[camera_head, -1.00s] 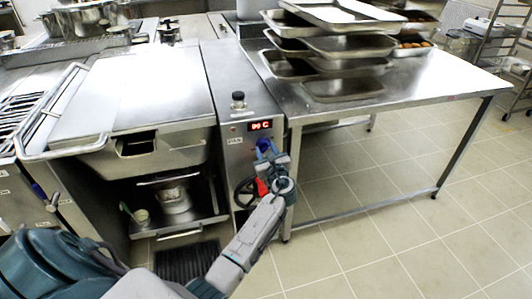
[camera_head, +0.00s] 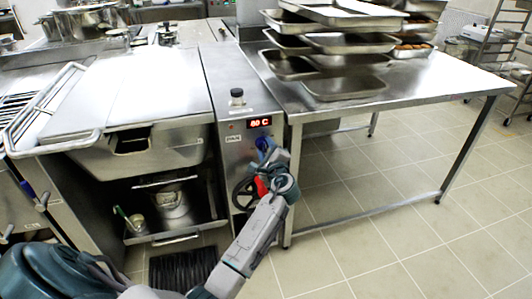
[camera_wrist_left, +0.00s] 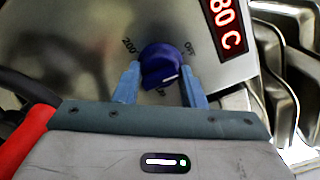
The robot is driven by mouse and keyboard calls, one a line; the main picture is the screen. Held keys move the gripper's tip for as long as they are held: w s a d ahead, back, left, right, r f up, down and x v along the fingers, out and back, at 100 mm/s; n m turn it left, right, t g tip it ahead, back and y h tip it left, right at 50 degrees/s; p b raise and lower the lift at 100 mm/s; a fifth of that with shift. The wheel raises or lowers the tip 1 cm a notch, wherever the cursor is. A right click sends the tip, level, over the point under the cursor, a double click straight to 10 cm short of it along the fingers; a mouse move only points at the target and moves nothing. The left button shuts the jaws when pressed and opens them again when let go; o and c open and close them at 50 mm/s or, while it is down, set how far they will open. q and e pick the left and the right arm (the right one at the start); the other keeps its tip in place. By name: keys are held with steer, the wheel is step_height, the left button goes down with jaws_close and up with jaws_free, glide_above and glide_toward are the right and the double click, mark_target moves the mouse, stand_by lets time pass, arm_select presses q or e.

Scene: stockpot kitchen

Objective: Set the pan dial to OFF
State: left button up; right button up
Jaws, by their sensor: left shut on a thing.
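The pan dial (camera_wrist_left: 160,66) is a blue knob on the steel control panel, with a white pointer mark toward its lower right in the left wrist view. Printed marks stand around it, one reading 200 at its upper left. My left gripper (camera_wrist_left: 160,88) is shut on the dial, one finger on each side. In the head view the gripper (camera_head: 267,150) covers much of the dial (camera_head: 262,143). The red display (camera_head: 259,122) above reads 80 C. My right gripper is not in view.
A handwheel (camera_head: 244,194) with a red part sits just below the dial. A steel table (camera_head: 430,82) with stacked trays (camera_head: 345,88) stands to the right. The tilting pan (camera_head: 140,85) with its lid is to the left. Tiled floor in front is clear.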

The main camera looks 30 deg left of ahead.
arm_select(q)
steer(key=shift+f, duration=0.15)
steer(key=shift+n, duration=0.4)
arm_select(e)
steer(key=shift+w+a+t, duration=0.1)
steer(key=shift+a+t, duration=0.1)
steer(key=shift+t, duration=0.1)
arm_select(q)
steer(key=o, duration=1)
steer(key=v, duration=1.1)
steer(key=shift+b, duration=0.35)
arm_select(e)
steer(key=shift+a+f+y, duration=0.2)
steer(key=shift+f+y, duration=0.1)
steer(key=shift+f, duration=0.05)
arm_select(q)
steer(key=shift+a, duration=0.1)
